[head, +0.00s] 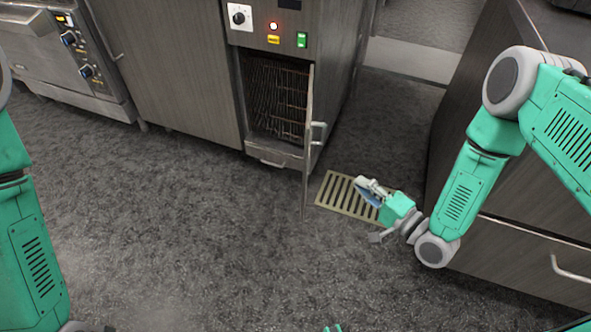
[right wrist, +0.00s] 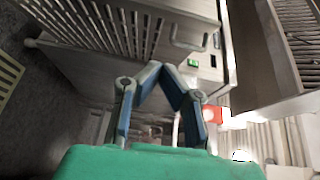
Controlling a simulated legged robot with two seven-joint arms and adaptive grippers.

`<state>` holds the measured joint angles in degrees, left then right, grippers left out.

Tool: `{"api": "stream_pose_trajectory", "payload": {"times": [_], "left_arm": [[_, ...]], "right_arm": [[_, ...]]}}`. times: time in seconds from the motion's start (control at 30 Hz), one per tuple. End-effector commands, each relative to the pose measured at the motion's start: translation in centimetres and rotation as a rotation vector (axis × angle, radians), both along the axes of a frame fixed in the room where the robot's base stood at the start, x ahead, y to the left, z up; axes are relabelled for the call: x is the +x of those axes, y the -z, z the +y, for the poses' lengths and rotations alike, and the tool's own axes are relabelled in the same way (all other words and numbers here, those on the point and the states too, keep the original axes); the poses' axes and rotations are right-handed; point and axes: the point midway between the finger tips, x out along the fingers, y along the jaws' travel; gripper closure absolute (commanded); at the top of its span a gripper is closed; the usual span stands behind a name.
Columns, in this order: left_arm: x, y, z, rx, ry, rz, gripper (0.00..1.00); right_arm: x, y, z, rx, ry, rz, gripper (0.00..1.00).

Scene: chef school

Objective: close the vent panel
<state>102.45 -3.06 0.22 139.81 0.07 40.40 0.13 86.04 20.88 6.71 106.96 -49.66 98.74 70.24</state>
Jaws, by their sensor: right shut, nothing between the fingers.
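The vent panel (head: 308,140) is the hinged door of the cabinet in the head view. It stands open, swung out toward me and seen nearly edge-on, with its handle (head: 318,132) on the right side. In the right wrist view a slotted panel (right wrist: 118,28) with a bar handle (right wrist: 190,38) fills the top; it looks like this door's outer face. My right gripper (head: 362,186) is low, to the right of the door and apart from it. Its fingers meet, empty, in the right wrist view (right wrist: 160,72). My left arm shows at the left edge; its gripper is out of view.
The open cabinet (head: 277,98) shows wire racks inside and a knob, lamp and buttons above. A floor grate (head: 345,197) lies below my right gripper. A drawer unit (head: 520,255) stands close on the right. An oven (head: 62,60) stands back left. Front-left floor is clear.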

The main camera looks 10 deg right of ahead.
Motion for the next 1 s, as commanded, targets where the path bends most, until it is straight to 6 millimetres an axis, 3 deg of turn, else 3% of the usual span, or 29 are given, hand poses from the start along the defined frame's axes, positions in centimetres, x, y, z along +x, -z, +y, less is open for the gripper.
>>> {"api": "stream_pose_trajectory", "payload": {"times": [0.1, 0.27, 0.63, 1.0], "left_arm": [[0.0, 0.4, -0.1, -0.001, 0.003, -0.001, 0.00], [0.0, 1.0, -0.1, -0.001, 0.003, -0.001, 0.00], [0.0, 3.6, -0.1, 0.000, 0.001, 0.000, 0.00], [0.0, 4.6, -0.1, -0.001, 0.002, -0.001, 0.00]], "right_arm": [[0.6, -0.1, 0.1, 0.029, 0.000, -0.016, 1.00], [2.5, -0.3, 1.8, 0.019, -0.002, -0.016, 1.00], [9.3, -0.1, 5.5, 0.017, -0.002, -0.015, 1.00], [10.1, -0.2, 9.0, 0.016, -0.002, -0.012, 1.00]]}}
